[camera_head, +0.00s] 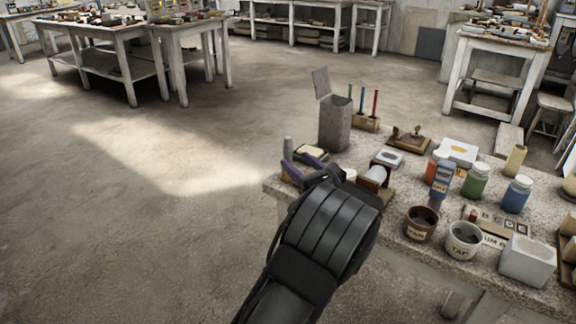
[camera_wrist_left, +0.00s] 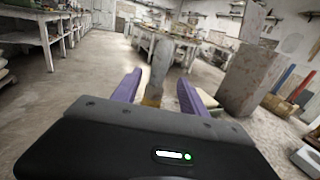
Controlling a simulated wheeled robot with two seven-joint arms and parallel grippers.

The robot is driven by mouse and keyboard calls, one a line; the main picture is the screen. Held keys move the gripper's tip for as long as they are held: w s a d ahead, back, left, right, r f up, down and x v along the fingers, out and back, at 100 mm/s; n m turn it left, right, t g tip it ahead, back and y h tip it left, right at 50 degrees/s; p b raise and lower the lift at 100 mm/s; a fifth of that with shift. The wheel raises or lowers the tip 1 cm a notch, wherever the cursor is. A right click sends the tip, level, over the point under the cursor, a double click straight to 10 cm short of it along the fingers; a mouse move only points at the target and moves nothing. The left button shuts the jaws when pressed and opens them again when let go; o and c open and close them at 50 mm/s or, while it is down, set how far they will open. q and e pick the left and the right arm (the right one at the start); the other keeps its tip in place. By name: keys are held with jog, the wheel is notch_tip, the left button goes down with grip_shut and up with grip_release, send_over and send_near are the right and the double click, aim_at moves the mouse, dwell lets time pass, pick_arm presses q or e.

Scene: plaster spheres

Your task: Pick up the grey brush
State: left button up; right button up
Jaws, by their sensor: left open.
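The grey brush (camera_head: 288,146) stands upright at the left end of the speckled table (camera_head: 408,258), its lower part hidden behind my gripper in the head view. In the left wrist view the grey brush (camera_wrist_left: 160,66) shows between the two purple fingers, with a yellowish part low down. My left gripper (camera_head: 293,158) is open, its fingers pointing toward the brush. In the left wrist view the gripper (camera_wrist_left: 160,78) has nothing clamped, and I cannot tell how far between the fingers the brush is. My right gripper is not in view.
A tall grey box with a raised lid (camera_head: 335,122) stands just beyond; it also shows in the left wrist view (camera_wrist_left: 245,80). Coloured sticks in a holder (camera_head: 366,122), jars (camera_head: 475,180) and pots (camera_head: 421,223) crowd the table to the right. Open floor lies left.

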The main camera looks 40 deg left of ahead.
aim_at(291, 157)
pick_arm(q)
jog(key=x, duration=0.5)
jog(key=shift+s+p, duration=0.1)
jog(key=shift+p, duration=0.3)
grip_shut()
dwell(0.5)
